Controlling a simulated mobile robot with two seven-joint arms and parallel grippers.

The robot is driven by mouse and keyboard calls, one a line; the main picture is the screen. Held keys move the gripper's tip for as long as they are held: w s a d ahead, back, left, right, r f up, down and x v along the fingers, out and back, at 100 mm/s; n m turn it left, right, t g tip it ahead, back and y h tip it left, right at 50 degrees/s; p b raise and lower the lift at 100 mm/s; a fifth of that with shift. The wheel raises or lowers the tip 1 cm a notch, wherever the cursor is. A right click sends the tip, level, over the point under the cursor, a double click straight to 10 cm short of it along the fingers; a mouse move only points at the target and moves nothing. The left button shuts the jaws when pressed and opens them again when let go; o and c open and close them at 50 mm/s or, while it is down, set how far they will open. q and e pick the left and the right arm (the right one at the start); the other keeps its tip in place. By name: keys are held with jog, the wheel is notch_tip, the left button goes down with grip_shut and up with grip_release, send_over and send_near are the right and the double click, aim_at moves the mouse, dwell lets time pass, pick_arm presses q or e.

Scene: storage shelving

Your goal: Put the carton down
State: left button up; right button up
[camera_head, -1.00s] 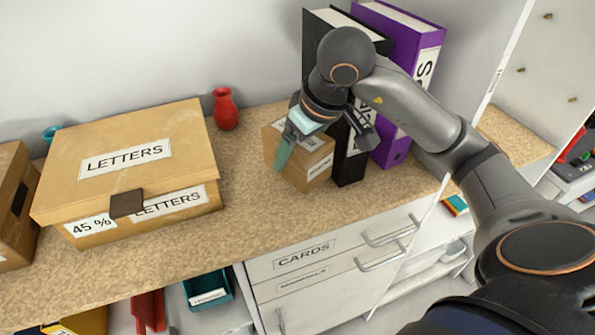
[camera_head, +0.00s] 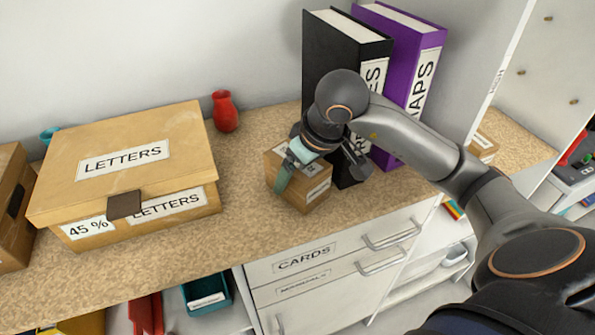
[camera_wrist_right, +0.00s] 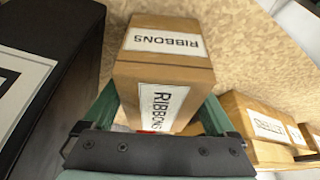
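The carton is a small brown box labelled RIBBONS (camera_head: 311,196); it also shows in the right wrist view (camera_wrist_right: 160,75). My right gripper (camera_head: 315,165) comes down over it from above, with one green-tipped finger on its left front side. In the right wrist view my right gripper's fingers (camera_wrist_right: 160,112) flank the carton on both sides and appear pressed to it. The carton is at or just above the wooden counter (camera_head: 245,215); I cannot tell whether its base touches. The far finger is partly hidden in the head view. My left gripper is out of view.
A black binder (camera_head: 338,50) and a purple binder (camera_head: 412,50) stand just behind and right of the carton. A red vase (camera_head: 225,111) and a large LETTERS box (camera_head: 125,155) are to the left. Bare counter lies between box and carton. Drawers (camera_head: 300,262) are below.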

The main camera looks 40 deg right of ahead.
jog(key=shift+o, duration=0.4)
jog(key=shift+r, duration=0.1)
jog(key=shift+r+p, duration=0.25)
jog(key=shift+p, duration=0.05)
jog(key=p+v, duration=0.1)
jog(key=v, duration=1)
jog(key=shift+s+r, duration=0.2)
jog(key=shift+r, duration=0.05)
